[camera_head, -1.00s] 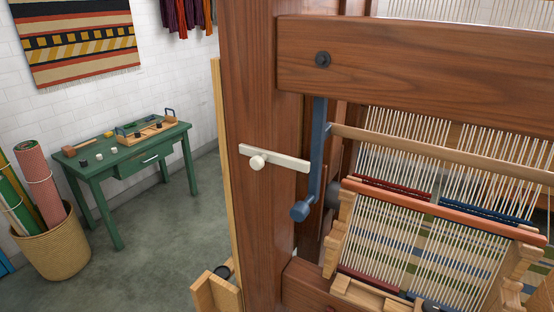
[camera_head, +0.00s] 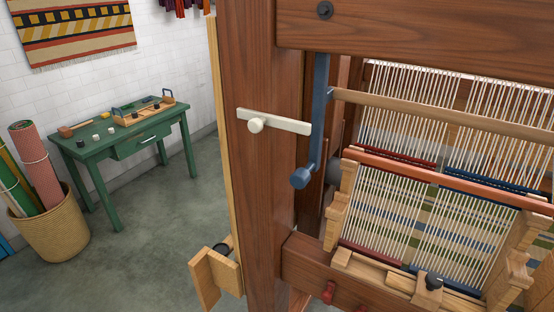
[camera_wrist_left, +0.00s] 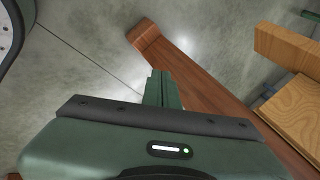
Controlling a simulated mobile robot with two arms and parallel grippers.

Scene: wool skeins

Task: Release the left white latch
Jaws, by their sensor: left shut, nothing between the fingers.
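The white latch (camera_head: 285,121) is a flat bar with a round knob, mounted on the loom's thick brown post (camera_head: 262,210) in the head view. It tilts slightly down to the right, and its right end reaches the edge of the blue lever (camera_head: 319,110). I cannot tell whether they touch. The lever hangs down and ends in a round blue knob. My left gripper (camera_wrist_left: 163,76) shows only in the left wrist view, shut and empty above the grey floor and a brown wooden beam (camera_wrist_left: 195,75). The latch is not in that view. My right gripper is in neither view.
The loom's top beam (camera_head: 430,25) and warp frame fill the right side. A pale wooden bracket (camera_head: 215,275) juts from the post's lower left. A green table (camera_head: 125,150) and a basket of rolls (camera_head: 55,230) stand left, with open floor between.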

